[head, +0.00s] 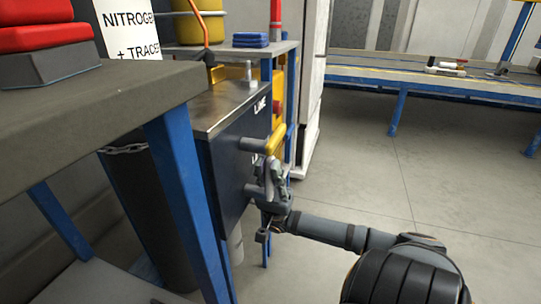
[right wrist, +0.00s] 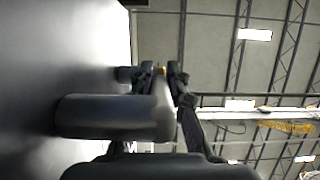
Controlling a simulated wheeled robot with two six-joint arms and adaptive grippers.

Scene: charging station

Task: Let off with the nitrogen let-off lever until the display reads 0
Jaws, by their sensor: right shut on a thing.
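The dark valve box (head: 228,165) stands left of centre in the head view, with two grey stubs on its right face. The upper stub carries a yellow lever (head: 275,140). At the lower stub (head: 252,190), my right gripper (head: 270,175) is shut around a lever that it mostly hides. In the right wrist view a grey stub (right wrist: 110,115) joins a pale lever bar (right wrist: 161,103) between the fingers of my right gripper (right wrist: 158,78). The lower label is mostly hidden; the upper reads "LINE". No display shows. My left gripper is out of view.
A grey bench (head: 90,105) with blue legs fills the near left. A sign (head: 130,28) reading "NITROGEN + TRACER" stands behind it. A shelf with a blue stack (head: 250,40) is behind the box. The floor (head: 420,185) to the right is clear up to a long blue-legged table (head: 430,85).

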